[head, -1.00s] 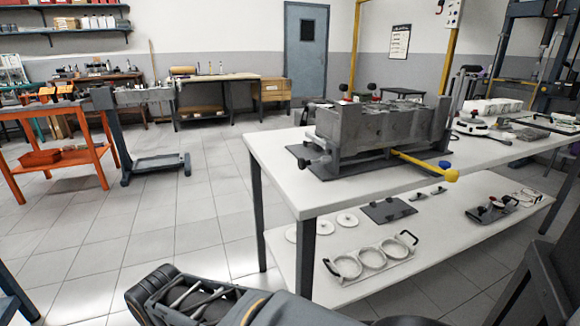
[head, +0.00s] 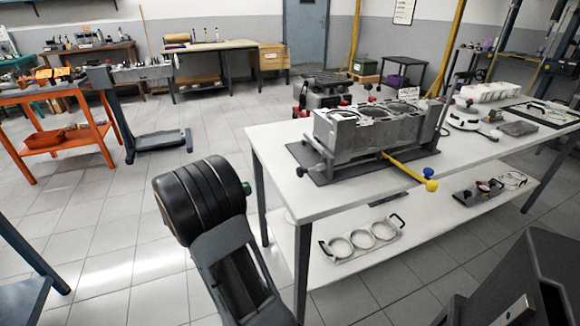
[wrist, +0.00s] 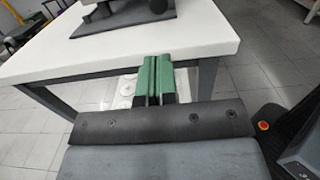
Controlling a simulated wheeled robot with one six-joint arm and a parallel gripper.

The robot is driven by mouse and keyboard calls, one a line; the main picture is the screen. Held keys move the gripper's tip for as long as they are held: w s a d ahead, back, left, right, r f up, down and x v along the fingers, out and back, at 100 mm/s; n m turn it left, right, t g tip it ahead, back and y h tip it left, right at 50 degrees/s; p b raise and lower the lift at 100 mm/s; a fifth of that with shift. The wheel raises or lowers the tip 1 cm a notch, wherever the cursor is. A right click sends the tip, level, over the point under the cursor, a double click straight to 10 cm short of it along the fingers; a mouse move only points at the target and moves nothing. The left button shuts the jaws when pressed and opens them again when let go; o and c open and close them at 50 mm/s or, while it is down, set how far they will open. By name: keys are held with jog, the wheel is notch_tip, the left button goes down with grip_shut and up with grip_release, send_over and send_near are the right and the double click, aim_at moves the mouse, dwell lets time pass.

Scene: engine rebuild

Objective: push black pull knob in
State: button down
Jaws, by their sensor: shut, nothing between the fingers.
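A black knob (head: 302,171) sticks out at the left front of the fixture under a grey engine block (head: 370,132) on the white workbench. A dark round knob (wrist: 158,5), seemingly the same one, shows at the top edge of the wrist view. My gripper (wrist: 155,80) has green fingers, pressed together and empty, pointing toward the bench's front edge, short of the fixture. In the head view only a bit of green at the gripper (head: 246,188) shows beside my dark wrist, left of the bench. How far the knob stands out cannot be told.
The white workbench (head: 276,170) has a lower shelf with a three-ring part (head: 361,239). A yellow rod with a ball end (head: 431,185) and a blue knob (head: 430,172) jut from the fixture's right. An orange cart (head: 95,133) stands left.

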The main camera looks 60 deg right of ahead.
aim_at(298, 173)
jog(key=shift+d, duration=0.1)
jog(key=b+x, duration=0.3)
jog(key=x, duration=1.1)
jog(key=shift+r, duration=0.15)
jog(key=shift+w, duration=0.1)
